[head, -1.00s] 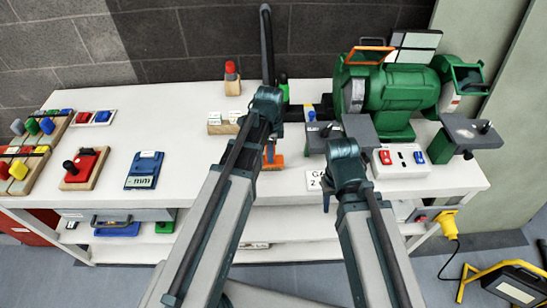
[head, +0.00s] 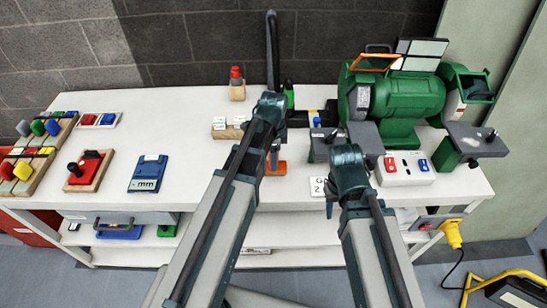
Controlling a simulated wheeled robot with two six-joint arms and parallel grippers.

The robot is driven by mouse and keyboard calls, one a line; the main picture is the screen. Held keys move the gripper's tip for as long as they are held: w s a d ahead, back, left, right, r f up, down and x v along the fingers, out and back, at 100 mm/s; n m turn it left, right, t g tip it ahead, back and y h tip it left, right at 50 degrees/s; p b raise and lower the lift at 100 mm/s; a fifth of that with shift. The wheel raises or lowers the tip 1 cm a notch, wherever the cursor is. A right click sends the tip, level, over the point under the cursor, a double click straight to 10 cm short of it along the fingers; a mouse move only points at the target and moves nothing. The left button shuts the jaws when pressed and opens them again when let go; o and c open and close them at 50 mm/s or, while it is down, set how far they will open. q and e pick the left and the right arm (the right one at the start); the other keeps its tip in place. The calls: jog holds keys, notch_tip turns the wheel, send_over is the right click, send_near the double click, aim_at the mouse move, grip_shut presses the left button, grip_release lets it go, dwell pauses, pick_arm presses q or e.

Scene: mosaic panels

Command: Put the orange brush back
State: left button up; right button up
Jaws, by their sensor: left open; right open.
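The orange brush (head: 276,168) is on the white bench top, near the middle of the head view. Only part of it shows beside my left arm. My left gripper (head: 274,156) points down right at the brush. It is open, and the forearm partly covers it. I cannot tell whether its fingers touch the brush. My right gripper (head: 329,207) is open and points down near the bench's front edge, by a white label card (head: 318,187). It is mostly hidden by its own wrist.
A green bench grinder (head: 398,105) stands at the back right, with a white switch panel (head: 405,169) in front. A wooden block (head: 228,132) and a red-topped item (head: 237,85) are behind my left arm. Wooden trays and a blue device (head: 147,174) lie left.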

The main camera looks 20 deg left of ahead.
pick_arm(q)
notch_tip(320, 180, up, 12)
jog(key=p, duration=1.2)
jog(key=shift+r, duration=0.1)
jog(key=s+d+n+y, duration=0.1)
jog(key=s+d+n, duration=0.9)
jog(key=s, duration=0.4)
jog(key=shift+s+d+n, duration=0.15)
jog(key=shift+d+n, duration=0.1)
jog(key=shift+n, duration=0.25)
